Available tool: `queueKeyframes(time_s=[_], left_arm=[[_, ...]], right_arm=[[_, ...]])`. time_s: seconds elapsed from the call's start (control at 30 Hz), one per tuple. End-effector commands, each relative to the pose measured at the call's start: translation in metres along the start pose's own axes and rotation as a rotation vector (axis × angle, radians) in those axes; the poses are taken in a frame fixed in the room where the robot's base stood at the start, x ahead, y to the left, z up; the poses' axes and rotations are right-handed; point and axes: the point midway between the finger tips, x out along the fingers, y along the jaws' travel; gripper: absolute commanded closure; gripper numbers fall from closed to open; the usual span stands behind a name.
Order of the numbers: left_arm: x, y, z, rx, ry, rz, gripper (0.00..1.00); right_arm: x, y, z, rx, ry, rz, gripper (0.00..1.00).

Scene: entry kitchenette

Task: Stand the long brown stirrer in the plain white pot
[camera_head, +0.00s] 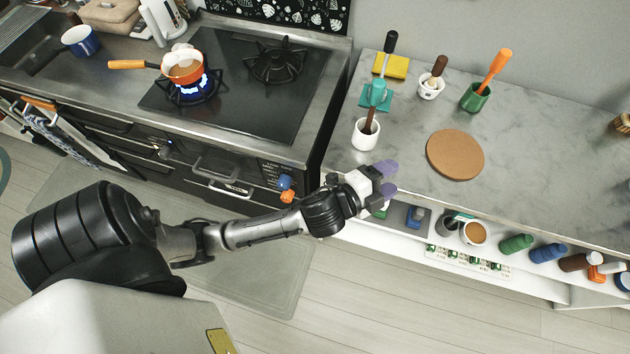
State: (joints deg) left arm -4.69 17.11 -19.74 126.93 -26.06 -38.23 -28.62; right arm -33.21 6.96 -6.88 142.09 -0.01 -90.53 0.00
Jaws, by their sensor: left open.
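The long brown stirrer (370,115) stands in a plain white pot (365,134) near the left end of the grey counter. It is slightly tilted, its upper part sticking out above the rim; its lower end is hidden inside the pot. My left gripper (389,179) has purple fingertips and is open and empty. In the picture it is just below the white pot, over the counter's front edge, apart from pot and stirrer. A second white pot (429,91), with a dark mark, holds a shorter, thick brown-handled tool (439,66). My right gripper is not in view.
A black-handled teal tool (378,90) stands behind the pot, near a yellow block (391,65). A green pot (474,101) holds an orange utensil (498,66). A round cork mat (455,154) lies to the right. An orange saucepan (184,69) sits over a lit burner.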

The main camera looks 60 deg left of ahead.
Motion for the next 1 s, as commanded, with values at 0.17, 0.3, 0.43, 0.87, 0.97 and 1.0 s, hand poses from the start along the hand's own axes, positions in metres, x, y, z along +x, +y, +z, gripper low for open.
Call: queueKeyframes(time_s=[0.17,0.3,0.43,0.87,0.97,1.0], left_arm=[[-0.085,0.077,0.059,-0.472,-0.413,0.340,0.42],[-0.154,0.117,0.078,-0.713,-0.687,0.530,0.42],[-0.203,0.136,0.083,-0.842,-0.868,0.641,0.42],[-0.239,0.146,0.083,-0.923,-1.006,0.719,0.42],[-0.238,0.146,0.083,-0.922,-1.005,0.719,0.42],[-0.238,0.146,0.083,-0.922,-1.005,0.719,0.42]], right_arm=[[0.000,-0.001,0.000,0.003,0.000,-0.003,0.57],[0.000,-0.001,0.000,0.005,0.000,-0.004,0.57],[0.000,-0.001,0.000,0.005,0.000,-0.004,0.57],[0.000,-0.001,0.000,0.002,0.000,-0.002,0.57],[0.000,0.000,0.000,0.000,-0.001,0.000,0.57],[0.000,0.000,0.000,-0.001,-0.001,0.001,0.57]])
